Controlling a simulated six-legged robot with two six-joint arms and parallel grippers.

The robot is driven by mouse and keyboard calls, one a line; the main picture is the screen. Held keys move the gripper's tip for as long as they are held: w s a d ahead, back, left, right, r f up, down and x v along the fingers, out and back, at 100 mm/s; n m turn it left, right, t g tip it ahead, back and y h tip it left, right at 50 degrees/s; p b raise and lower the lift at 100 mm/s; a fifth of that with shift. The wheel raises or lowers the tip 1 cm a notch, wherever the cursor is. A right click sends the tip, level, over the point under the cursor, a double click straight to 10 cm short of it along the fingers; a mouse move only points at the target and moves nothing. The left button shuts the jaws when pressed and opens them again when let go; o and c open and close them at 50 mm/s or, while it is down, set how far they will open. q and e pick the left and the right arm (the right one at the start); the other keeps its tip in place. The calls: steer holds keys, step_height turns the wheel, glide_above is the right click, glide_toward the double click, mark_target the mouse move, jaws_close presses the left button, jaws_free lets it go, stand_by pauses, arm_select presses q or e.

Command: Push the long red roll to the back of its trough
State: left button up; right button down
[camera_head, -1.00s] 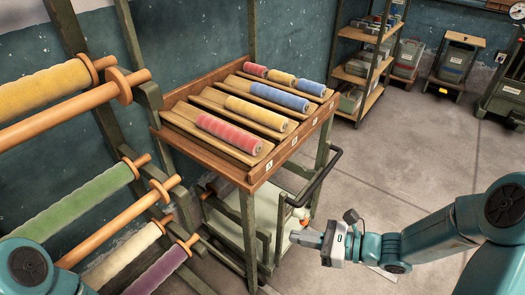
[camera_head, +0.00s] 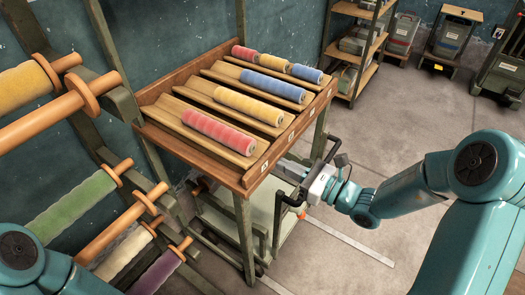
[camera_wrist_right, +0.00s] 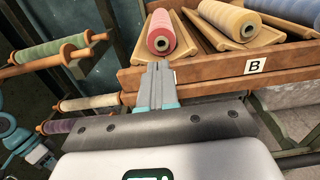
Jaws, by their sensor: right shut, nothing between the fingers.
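The long red roll (camera_head: 218,131) lies in the nearest trough (camera_head: 172,118) of the sloped wooden rack, the one by label A. Its near end stops short of the rack's front board. In the right wrist view the red roll (camera_wrist_right: 161,32) shows end-on, just beyond the fingertips. My right gripper (camera_head: 281,165) is at the front of the rack, close to the front board. Its fingers (camera_wrist_right: 158,68) are shut and empty, pointing toward the roll's near end, with no contact that I can make out.
A yellow roll (camera_head: 248,105) and a long blue roll (camera_head: 272,86) lie in the middle troughs. The back trough holds short red, yellow and blue rolls. The wooden front board (camera_head: 290,134) edges the rack. Spools hang at left.

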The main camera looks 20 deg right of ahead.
mark_target(253, 150)
steer(key=p+x, duration=0.1)
steer(key=x, duration=0.6)
steer(key=shift+a, duration=0.15)
steer(key=shift+w, duration=0.1)
steer(key=shift+b+x, duration=0.5)
steer(key=shift+x, duration=1.3)
